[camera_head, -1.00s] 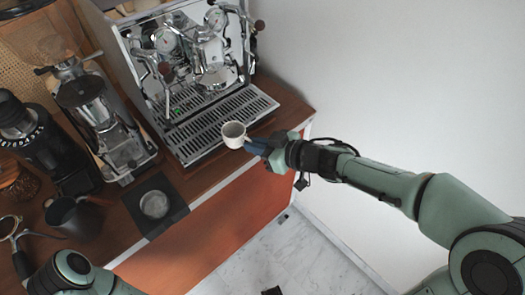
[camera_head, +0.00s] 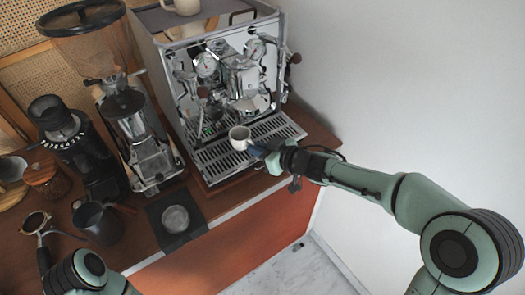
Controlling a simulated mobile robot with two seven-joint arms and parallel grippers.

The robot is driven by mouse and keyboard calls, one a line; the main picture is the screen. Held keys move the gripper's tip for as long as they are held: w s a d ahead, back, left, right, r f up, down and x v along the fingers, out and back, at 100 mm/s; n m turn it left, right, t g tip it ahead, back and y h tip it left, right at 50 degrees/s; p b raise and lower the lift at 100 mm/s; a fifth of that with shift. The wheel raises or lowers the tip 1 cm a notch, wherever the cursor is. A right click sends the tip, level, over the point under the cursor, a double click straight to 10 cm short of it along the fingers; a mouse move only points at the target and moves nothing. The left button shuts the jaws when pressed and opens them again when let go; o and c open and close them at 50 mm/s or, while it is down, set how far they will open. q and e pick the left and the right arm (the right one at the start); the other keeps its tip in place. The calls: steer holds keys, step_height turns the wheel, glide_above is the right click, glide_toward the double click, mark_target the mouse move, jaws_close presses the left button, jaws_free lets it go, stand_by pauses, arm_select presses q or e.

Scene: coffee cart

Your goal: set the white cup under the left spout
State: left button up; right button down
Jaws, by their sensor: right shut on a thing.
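The white cup (camera_head: 239,138) is held upright over the slatted drip tray (camera_head: 278,129) of the espresso machine (camera_head: 225,75). My right gripper (camera_head: 259,151) comes in from the right and is shut on the cup at its right side. The cup is in front of the machine's group head (camera_head: 244,84); the spouts are too small to tell apart. I cannot tell whether the cup touches the tray.
Left of the machine stand a chrome grinder (camera_head: 137,140) and a black grinder (camera_head: 75,145). A dark pitcher (camera_head: 98,222), a portafilter (camera_head: 36,226) and a black mat (camera_head: 163,236) with a metal tamper (camera_head: 175,219) are on the counter. Another cup (camera_head: 183,6) sits on the machine. A white wall is at right.

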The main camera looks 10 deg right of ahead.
steer(key=shift+f, duration=0.4)
stand_by(0.6)
steer(key=c, duration=1.2)
jaws_free()
steer(key=shift+o, duration=0.2)
arm_select(q)
steer(key=w+r+p, duration=0.1)
steer(key=r+p, duration=0.1)
steer(key=r, duration=0.1)
steer(key=w+r+p, duration=0.1)
steer(key=shift+w+r+p, duration=0.35)
steer(key=shift+p, duration=0.05)
arm_select(e)
steer(key=v, duration=1.3)
steer(key=shift+r, duration=0.2)
steer(key=shift+s+f, duration=0.1)
